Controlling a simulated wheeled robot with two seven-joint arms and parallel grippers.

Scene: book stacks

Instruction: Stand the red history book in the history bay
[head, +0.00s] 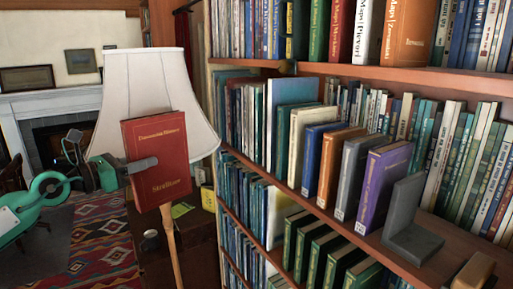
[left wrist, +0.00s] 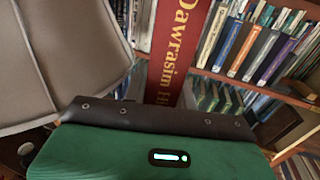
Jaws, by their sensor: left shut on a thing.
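The red history book (head: 170,185) is upright, its cover facing me with gold lettering, in front of the lamp and left of the bookcase. My left gripper (head: 143,164) is shut on its left side. In the left wrist view the red book's lettered spine (left wrist: 178,45) rises beyond the gripper's green body (left wrist: 150,155); the fingertips are hidden there. On the middle shelf (head: 335,213) stand a purple book (head: 380,185), a grey book (head: 355,175) and an orange book (head: 335,165). A grey bookend (head: 410,222) is right of the purple book. No label shows which bay is history.
A white lampshade (head: 130,85) on a wooden pole (head: 172,240) is close behind the held book. Dense rows of books fill the shelves above, behind and below. Bare shelf shows around the bookend. A patterned rug (head: 100,245) covers the floor at left.

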